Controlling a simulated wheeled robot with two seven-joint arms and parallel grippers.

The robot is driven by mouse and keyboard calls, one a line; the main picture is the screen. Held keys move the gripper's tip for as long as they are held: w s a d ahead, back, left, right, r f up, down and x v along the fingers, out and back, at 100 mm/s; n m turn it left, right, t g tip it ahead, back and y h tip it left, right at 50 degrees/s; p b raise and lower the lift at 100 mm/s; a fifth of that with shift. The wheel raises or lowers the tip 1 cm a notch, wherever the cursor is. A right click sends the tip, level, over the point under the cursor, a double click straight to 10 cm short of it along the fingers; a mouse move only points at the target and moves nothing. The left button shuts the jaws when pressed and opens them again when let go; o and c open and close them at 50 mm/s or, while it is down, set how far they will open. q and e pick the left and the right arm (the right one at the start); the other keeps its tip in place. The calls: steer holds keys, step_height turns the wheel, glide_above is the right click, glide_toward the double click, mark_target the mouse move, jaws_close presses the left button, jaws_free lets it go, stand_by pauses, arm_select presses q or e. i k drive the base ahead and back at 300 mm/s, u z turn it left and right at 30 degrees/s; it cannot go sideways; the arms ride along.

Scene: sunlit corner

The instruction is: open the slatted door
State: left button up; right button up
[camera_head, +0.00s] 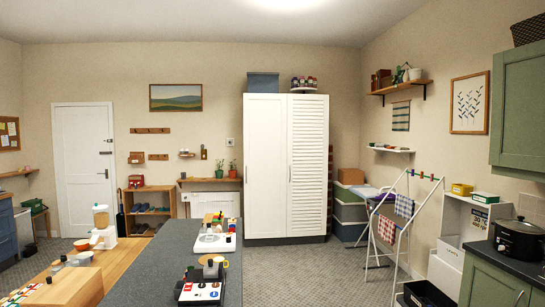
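The slatted door (308,165) is the right-hand door of a tall white cabinet standing against the far wall. It has horizontal louvres and appears closed, level with the plain door (265,165) on its left. A slim vertical handle (290,173) shows near the slatted door's left edge, and another handle (247,174) is on the plain door's left edge. Neither of my grippers is in view.
A grey-topped counter (165,262) with several small items stands in front at left. A drying rack (385,225) and storage boxes (347,220) are right of the cabinet. Grey carpet (300,275) before the cabinet is clear.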

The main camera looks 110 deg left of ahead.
mark_target(308, 127)
steer(key=u, duration=3.1)
steer(key=k, duration=0.55)
steer(key=z, duration=0.35)
steer(key=i, duration=2.2)
steer(key=u, duration=0.75)
steer(key=i, duration=2.05)
steer(key=u, duration=0.45)
steer(key=i, duration=1.95)
steer(key=u, duration=0.2)
steer(key=i, duration=1.95)
